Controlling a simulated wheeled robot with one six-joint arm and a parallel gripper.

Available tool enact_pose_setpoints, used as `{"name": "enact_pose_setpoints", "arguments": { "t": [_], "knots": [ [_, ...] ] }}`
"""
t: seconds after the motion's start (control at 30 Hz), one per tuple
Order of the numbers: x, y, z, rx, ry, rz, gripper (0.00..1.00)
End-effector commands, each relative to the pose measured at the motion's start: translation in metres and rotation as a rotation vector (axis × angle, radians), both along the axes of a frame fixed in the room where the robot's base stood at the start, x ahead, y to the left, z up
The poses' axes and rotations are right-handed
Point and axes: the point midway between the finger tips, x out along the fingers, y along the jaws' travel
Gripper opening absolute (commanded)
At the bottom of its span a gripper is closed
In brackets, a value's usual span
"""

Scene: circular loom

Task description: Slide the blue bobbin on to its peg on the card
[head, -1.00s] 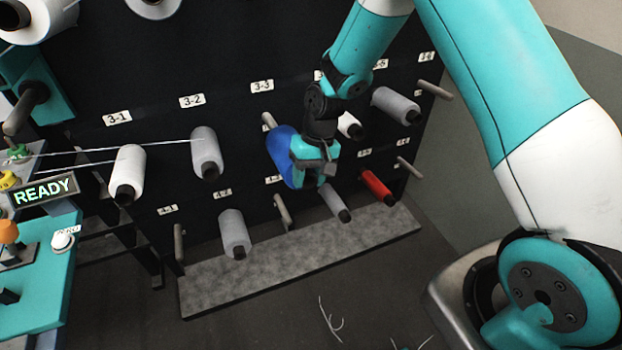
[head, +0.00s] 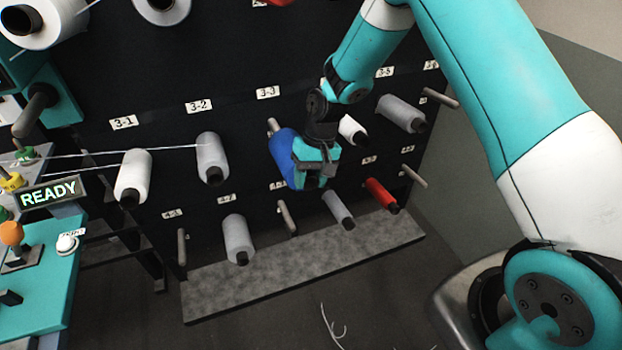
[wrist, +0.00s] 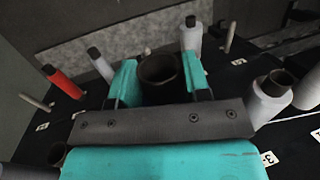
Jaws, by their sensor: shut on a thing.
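The blue bobbin (head: 281,158) is in my gripper (head: 314,172), close to the black card, below the 3-3 label. A peg (head: 272,125) shows just above and behind the bobbin; whether the bobbin is around it is hidden. In the wrist view my gripper (wrist: 160,80) has its teal fingers on either side of the bobbin's dark core end (wrist: 159,70). The bobbin's blue body is hidden in that view.
White and grey bobbins (head: 212,158) sit on pegs to the left, and a grey one (head: 401,113) to the right. A red bobbin (head: 381,194) is at lower right. Bare pegs (head: 287,217) stick out below. A grey ledge (head: 300,265) runs along the bottom.

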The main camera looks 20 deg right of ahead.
Motion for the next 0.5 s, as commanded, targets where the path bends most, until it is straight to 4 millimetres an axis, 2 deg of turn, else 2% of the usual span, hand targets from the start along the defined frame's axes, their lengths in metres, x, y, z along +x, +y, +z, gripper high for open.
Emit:
{"name": "enact_pose_setpoints", "arguments": {
  "t": [0.5],
  "knots": [
    [0.025,0.000,-0.003,0.001,-0.004,0.000,0.00]
  ]
}}
